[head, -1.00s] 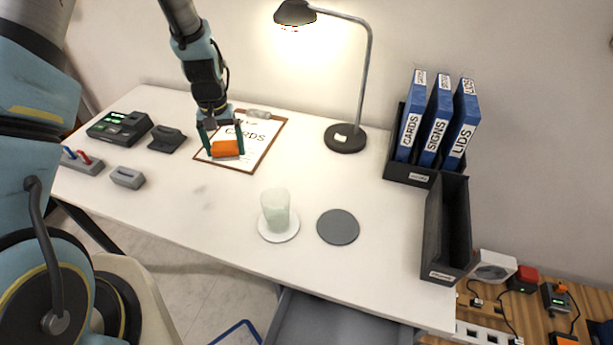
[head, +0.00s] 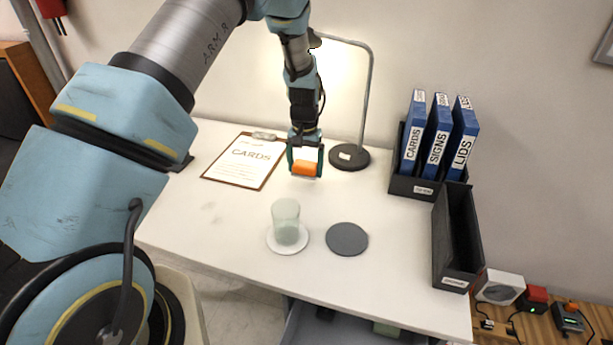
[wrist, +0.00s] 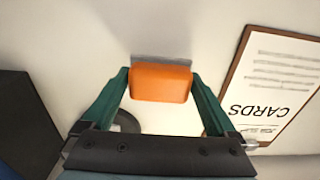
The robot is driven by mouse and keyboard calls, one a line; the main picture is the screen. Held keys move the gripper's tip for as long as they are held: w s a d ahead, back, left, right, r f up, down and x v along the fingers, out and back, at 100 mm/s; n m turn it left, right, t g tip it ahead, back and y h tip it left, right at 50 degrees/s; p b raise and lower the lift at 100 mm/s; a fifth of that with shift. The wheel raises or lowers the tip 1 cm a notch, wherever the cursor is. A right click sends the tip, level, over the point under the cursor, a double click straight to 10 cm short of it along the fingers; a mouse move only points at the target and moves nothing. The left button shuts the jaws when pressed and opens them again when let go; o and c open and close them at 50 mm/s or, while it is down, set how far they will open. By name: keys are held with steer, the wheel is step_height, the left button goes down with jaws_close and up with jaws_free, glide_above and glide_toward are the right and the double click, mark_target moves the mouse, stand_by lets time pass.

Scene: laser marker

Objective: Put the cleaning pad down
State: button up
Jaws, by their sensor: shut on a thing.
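The cleaning pad (head: 306,168) is an orange block with a grey underside. My gripper (head: 306,171) is shut on it, one green finger at each side.
A frosted glass (head: 286,222) stands on a white coaster (head: 273,243), beside a grey disc (head: 347,239). Blue binders (head: 436,135) stand in a black holder at the right, with an empty black tray (head: 455,243) in front. The table's middle is otherwise clear.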

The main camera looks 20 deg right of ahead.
mark_target(305, 185)
steer(key=shift+a+f+p, duration=0.1)
steer(key=shift+f+p, duration=0.45)
steer(key=shift+f, duration=1.5)
steer(key=shift+f, duration=0.15)
steer(key=o, duration=1.2)
steer(key=shift+o, duration=0.2)
step_height(305, 185, up, 12)
steer(key=b, duration=0.3)
steer(key=shift+a+r+b, duration=0.1)
steer(key=shift+r+b, duration=0.15)
steer(key=shift+b, duration=0.15)
